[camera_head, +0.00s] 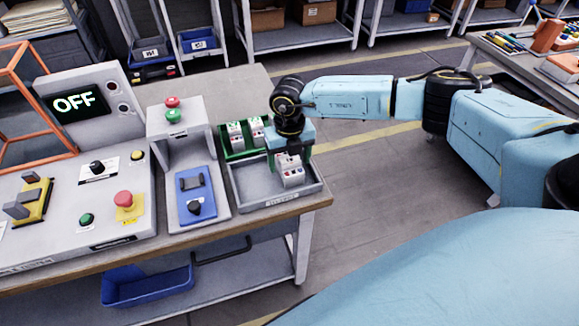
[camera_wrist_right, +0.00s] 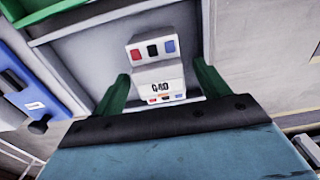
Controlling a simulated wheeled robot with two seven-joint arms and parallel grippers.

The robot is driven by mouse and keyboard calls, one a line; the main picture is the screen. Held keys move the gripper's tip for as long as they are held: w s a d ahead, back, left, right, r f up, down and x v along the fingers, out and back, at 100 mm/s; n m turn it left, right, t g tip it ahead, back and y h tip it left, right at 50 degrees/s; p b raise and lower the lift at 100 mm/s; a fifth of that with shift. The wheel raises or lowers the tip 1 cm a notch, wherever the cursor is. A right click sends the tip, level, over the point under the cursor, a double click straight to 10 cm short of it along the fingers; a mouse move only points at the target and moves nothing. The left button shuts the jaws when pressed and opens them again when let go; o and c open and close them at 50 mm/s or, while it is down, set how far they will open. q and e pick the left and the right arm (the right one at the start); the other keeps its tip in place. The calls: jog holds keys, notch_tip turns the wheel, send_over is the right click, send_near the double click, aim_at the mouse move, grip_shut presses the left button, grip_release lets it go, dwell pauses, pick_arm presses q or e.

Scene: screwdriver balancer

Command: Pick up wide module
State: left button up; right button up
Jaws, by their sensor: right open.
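A white module (camera_head: 293,177) with red, dark and blue spots on its top stands in the grey tray (camera_head: 262,199). It looks wider than the modules in the green tray. My right gripper (camera_head: 288,160) is over the tray, pointing down at this module. In the wrist view its two green fingers are apart, one on either side of the module's lower part. I cannot tell whether they touch it. My left gripper is out of view.
A green tray (camera_head: 226,155) with white modules (camera_head: 236,136) adjoins the grey tray's far side. Left of the trays stand a blue switch unit (camera_head: 190,211) and a grey button stand (camera_head: 178,131). The table's right edge is close to the tray.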

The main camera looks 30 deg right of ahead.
notch_tip(320, 180, down, 2)
jog(key=shift+f, duration=0.25)
jog(key=c, duration=1.2)
jog(key=shift+o, duration=0.2)
jog(key=shift+r, duration=0.15)
